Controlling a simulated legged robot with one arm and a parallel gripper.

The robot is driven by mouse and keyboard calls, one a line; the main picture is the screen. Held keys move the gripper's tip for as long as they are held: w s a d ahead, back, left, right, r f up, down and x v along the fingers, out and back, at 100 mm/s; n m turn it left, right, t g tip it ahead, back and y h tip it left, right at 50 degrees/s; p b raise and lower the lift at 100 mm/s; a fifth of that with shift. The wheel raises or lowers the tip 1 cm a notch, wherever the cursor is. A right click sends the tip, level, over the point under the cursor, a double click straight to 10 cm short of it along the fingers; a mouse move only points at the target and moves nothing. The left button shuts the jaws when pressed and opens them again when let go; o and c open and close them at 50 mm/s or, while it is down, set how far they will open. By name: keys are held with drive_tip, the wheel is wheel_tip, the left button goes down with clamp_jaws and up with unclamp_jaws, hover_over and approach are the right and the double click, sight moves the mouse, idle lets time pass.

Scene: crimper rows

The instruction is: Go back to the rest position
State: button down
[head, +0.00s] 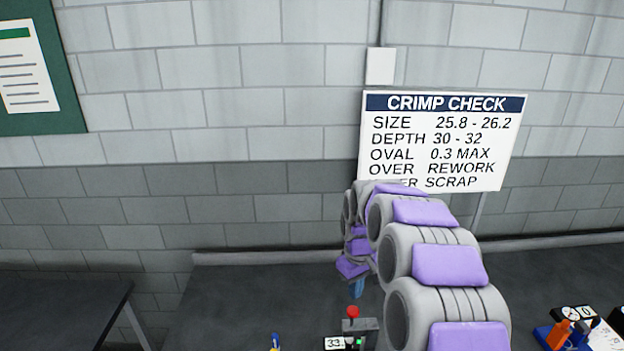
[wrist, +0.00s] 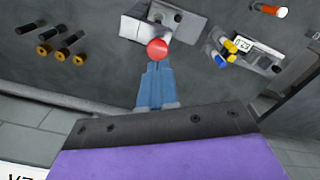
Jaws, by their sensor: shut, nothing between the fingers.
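My gripper (wrist: 157,70) is shut, with its two blue fingers side by side. It also shows in the head view (head: 356,290), small and blue at the end of my grey and purple arm, low over the dark bench. A red ball knob (wrist: 157,50) is right at the fingertips in the wrist view; I cannot tell whether they touch it. The knob belongs to a grey device (wrist: 190,22) on the bench. In the head view the red knob (head: 352,311) is just below the fingers.
The dark bench (head: 250,300) runs along a block wall with a "CRIMP CHECK" sign (head: 440,140). Several brass-and-black pieces (wrist: 62,53) lie left in the wrist view. A gauge with a display (wrist: 242,45) is right. Orange and blue items (head: 560,332) stand at the head view's lower right.

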drive_tip(key=s+f+m+b, duration=0.2)
drive_tip(key=s+b, duration=0.2)
drive_tip(key=s, duration=1)
drive_tip(key=s+f+m+g+b, duration=0.1)
drive_tip(key=s+b, duration=0.4)
drive_tip(key=s, duration=0.8)
drive_tip(key=s+f+m+b, duration=0.3)
drive_tip(key=s+f+b, duration=0.2)
drive_tip(key=s, duration=0.9)
drive_tip(key=shift+s+g, duration=0.3)
drive_tip(key=shift+g, duration=0.1)
drive_tip(key=shift+w+f, duration=0.1)
